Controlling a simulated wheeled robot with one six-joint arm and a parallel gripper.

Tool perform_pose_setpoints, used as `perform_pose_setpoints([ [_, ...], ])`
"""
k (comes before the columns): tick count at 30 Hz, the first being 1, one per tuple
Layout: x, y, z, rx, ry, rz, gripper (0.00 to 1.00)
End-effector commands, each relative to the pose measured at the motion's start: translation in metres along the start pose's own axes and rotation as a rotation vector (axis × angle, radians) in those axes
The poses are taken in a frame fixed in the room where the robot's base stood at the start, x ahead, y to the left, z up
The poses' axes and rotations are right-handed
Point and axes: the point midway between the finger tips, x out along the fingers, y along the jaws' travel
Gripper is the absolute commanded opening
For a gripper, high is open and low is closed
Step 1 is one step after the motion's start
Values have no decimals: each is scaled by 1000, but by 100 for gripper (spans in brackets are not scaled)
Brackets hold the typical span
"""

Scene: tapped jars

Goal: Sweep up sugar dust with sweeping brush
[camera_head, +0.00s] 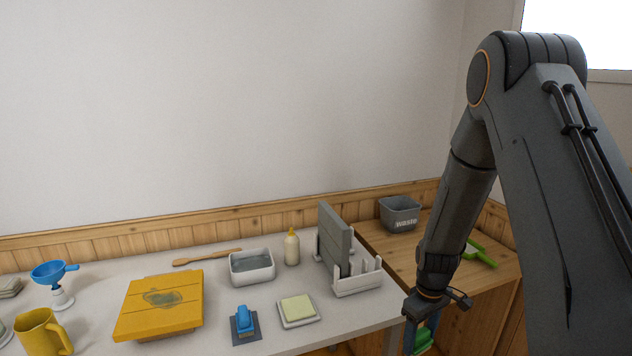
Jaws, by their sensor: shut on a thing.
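My gripper (428,312) hangs in front of the gap between the white table and the wooden counter. It is shut on a green and blue tool (423,340), which may be the sweeping brush; the bottom edge of the picture cuts it off. A yellow board (135,318) lies on the white table at the left, well away from my gripper. A grey-green patch (163,299) shows on its top; I cannot tell whether this is sugar dust. No other dust can be made out.
The white table (215,340) bears a yellow mug (42,332), blue funnel (50,270), white basin (251,267), bottle (291,248), blue-handled tool (244,320), sponge dish (297,309) and upright rack (357,277). A grey waste bin (399,213) and green-handled item (483,257) are on the wooden counter (388,245).

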Motion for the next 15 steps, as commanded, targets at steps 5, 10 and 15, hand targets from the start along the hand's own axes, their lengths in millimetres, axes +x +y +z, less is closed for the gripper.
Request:
perform_pose_setpoints([
  [5, 24, -35, -13, 241, 0, 0, 40],
  [10, 36, -58, -19, 425, 0, 0, 40],
  [15, 41, -69, -21, 522, 1, 0, 40],
])
